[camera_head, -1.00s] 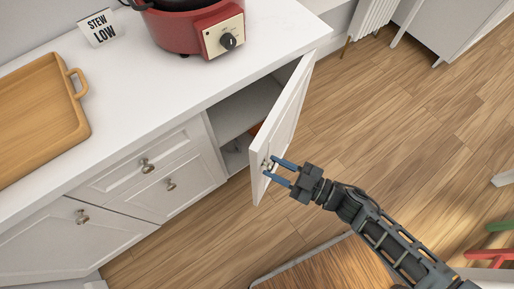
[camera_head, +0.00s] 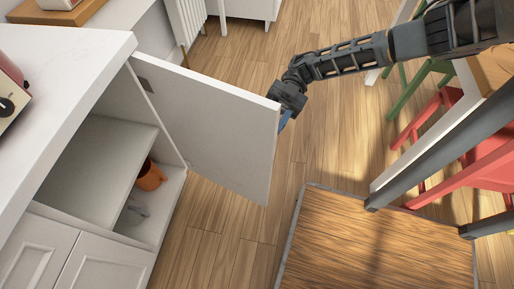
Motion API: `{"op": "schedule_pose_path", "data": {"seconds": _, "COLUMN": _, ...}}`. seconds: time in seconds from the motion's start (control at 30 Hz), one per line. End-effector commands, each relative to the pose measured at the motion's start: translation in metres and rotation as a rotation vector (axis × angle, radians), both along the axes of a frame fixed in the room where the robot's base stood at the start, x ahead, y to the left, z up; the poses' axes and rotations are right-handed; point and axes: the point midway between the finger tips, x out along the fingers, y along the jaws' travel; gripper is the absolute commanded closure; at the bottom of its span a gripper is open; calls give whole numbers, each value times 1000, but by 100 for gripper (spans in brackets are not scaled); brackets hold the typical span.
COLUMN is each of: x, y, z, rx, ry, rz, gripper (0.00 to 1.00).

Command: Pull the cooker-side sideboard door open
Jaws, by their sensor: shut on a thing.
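The cooker-side sideboard door (camera_head: 215,125) stands wide open, swung out from the white sideboard (camera_head: 75,75) with its inner face towards me. My gripper (camera_head: 285,118) is at the door's free edge, on its far side. A blue finger shows beside the edge; the knob and the rest of the fingers are hidden behind the door. The gripper is shut on the door's knob side. The red cooker (camera_head: 10,90) shows only in part on the sideboard top at the left edge.
Inside the open cabinet are a shelf (camera_head: 95,165), an orange pot (camera_head: 152,177) and a grey item (camera_head: 137,212). Red (camera_head: 480,165) and green chairs (camera_head: 420,85) stand by a table at the right. Wooden floor around the door is clear.

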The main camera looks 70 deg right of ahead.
Motion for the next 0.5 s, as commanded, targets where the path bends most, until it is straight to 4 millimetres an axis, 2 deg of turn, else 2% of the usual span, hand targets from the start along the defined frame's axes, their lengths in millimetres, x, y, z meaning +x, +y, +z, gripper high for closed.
{"op": "schedule_pose_path", "data": {"seconds": 0.03, "x": 1, "y": -10, "z": -7, "rx": -5, "ry": 0, "rz": 26, "gripper": 100}}
{"op": "schedule_pose_path", "data": {"seconds": 0.2, "x": 2, "y": -33, "z": -5, "rx": -3, "ry": 0, "rz": 91, "gripper": 100}}
{"op": "schedule_pose_path", "data": {"seconds": 0.5, "x": 3, "y": -52, "z": -1, "rx": -3, "ry": 0, "rz": 141, "gripper": 100}}
